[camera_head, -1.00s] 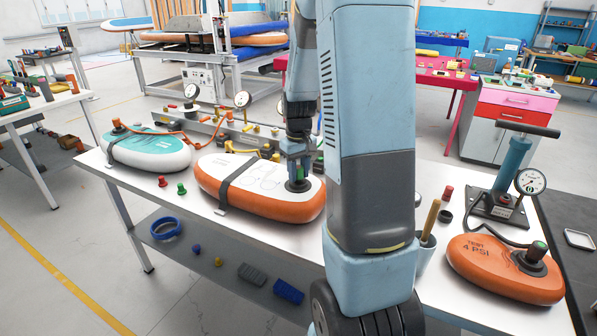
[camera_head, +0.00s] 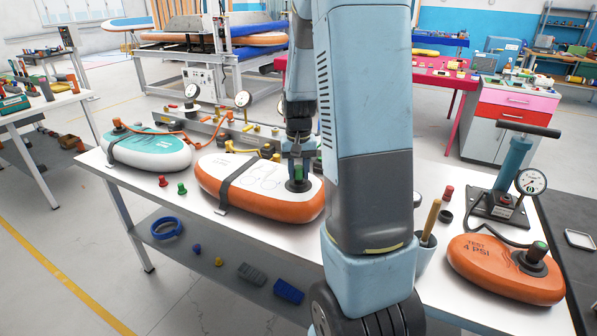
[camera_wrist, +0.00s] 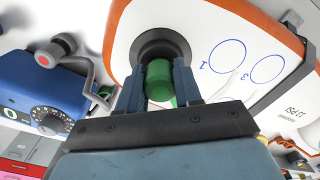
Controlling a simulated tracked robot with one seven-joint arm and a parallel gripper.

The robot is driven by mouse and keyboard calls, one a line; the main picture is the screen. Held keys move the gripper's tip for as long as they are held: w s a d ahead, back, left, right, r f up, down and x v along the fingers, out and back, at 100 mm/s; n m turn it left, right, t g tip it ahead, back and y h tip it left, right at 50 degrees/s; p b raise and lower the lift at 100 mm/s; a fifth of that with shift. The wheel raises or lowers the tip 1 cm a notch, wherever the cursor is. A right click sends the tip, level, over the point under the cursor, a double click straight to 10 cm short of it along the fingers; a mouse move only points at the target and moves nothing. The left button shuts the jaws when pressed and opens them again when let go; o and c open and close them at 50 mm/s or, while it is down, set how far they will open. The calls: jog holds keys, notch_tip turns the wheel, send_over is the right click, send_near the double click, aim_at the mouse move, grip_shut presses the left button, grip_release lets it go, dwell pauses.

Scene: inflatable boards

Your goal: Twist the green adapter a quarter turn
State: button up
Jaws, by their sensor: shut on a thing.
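The green adapter (camera_wrist: 160,82) sits in the dark round valve (camera_wrist: 160,46) of the orange-edged white board (camera_wrist: 215,25). My gripper (camera_wrist: 158,84) is shut on the adapter, one blue finger on each side of it. In the head view the adapter (camera_head: 298,173) shows small between the fingers, above the dark valve (camera_head: 298,185). The board (camera_head: 240,190) lies flat with a dark strap across it. My arm hides part of the table to the right of this board.
A teal and white board (camera_head: 150,148) lies to the left on the white table. Loose red and green adapters (camera_head: 182,188) lie in front. To the right are an orange test board (camera_head: 505,268), a pump (camera_head: 512,165) and a cup (camera_head: 425,252).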

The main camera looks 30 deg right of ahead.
aim_at(298, 167)
jog(key=m, duration=0.4)
jog(key=shift+m, duration=0.4)
jog(key=o, duration=1.1)
jog(key=shift+c, duration=0.2)
notch_tip(298, 167, up, 14)
jog(key=s+a+r+n+t, duration=0.2)
jog(key=s+a+r+n, duration=0.1)
jog(key=s+a, duration=0.4)
jog(key=s+a+r+n+t, duration=0.3)
jog(key=s+a+n, duration=0.3)
jog(key=s, duration=0.8)
jog(key=shift+s+a+r+t, duration=0.2)
jog(key=shift+a+r+t, duration=0.1)
jog(key=shift+a+r, duration=0.25)
